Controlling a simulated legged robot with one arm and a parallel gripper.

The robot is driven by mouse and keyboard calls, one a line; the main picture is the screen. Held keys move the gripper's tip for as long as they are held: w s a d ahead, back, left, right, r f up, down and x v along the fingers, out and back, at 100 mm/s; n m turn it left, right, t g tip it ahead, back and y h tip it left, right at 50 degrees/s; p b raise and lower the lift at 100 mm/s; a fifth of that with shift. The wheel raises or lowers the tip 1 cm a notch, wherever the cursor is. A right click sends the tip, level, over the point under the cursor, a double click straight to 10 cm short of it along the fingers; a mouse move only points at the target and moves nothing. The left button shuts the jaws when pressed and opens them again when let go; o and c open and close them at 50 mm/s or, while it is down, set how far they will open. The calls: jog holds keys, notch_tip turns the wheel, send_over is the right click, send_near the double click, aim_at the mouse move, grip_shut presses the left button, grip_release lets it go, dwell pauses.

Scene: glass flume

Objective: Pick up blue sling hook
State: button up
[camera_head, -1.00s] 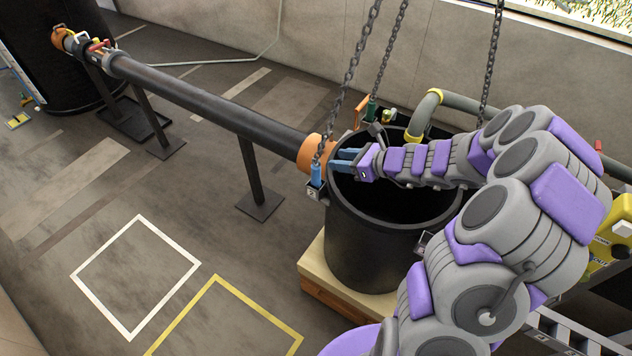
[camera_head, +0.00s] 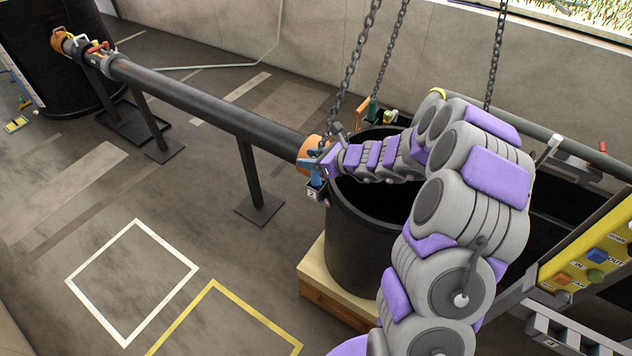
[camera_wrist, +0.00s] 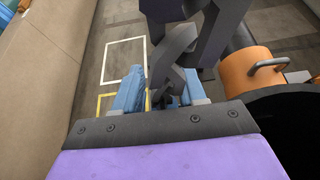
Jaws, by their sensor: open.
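The blue sling hook (camera_head: 314,180) hangs at the lower end of the left chain (camera_head: 350,65), at the left rim of the black tub (camera_head: 362,245). My gripper (camera_head: 318,162) is at the hook, reaching in from the right over the tub. In the wrist view my gripper (camera_wrist: 162,95) has its two blue fingers apart, with dark chain links (camera_wrist: 172,62) between and just beyond them. The fingers and hook are a similar blue, so I cannot tell whether they touch. The hook is largely hidden by chain and fingers in the wrist view.
A black pipe (camera_head: 210,102) with an orange end collar (camera_head: 307,152) ends beside the hook. A green hook (camera_head: 372,110) hangs behind the tub. A yellow control panel (camera_head: 592,255) stands at right. White and yellow floor squares lie in open floor at left.

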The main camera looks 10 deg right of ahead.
grip_shut()
dwell(0.3)
dwell(1.1)
